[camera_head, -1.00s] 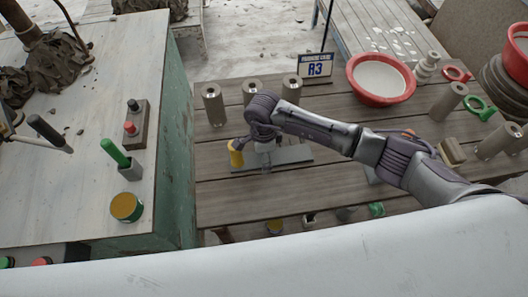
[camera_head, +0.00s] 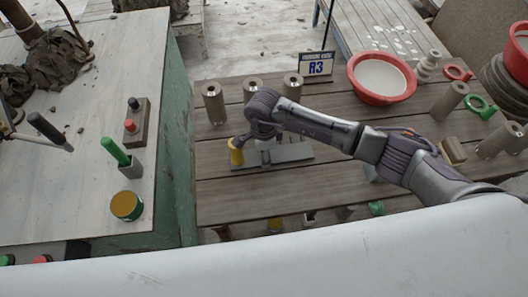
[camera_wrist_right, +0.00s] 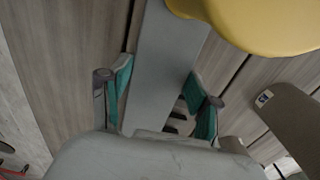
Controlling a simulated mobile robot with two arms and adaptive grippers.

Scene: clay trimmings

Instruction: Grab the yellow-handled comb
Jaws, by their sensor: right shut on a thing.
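The yellow handle (camera_head: 236,154) of the comb stands up at the left end of a grey metal bar (camera_head: 292,154) on the plank table, by my right wrist. In the right wrist view, the yellow handle (camera_wrist_right: 262,22) is large at the upper right. The grey bar (camera_wrist_right: 165,60) runs down between the teal fingertips of my right gripper (camera_wrist_right: 160,95), with notched teeth near the right finger. My right gripper is shut on the comb. Its fingers are hidden under the wrist in the head view. My left gripper is not in view.
Several beige cylinders (camera_head: 213,104) stand behind my right arm, near the R3 sign (camera_head: 317,66). A red basin (camera_head: 382,79) is at the back right. A green cabinet (camera_head: 175,150) borders the table on the left.

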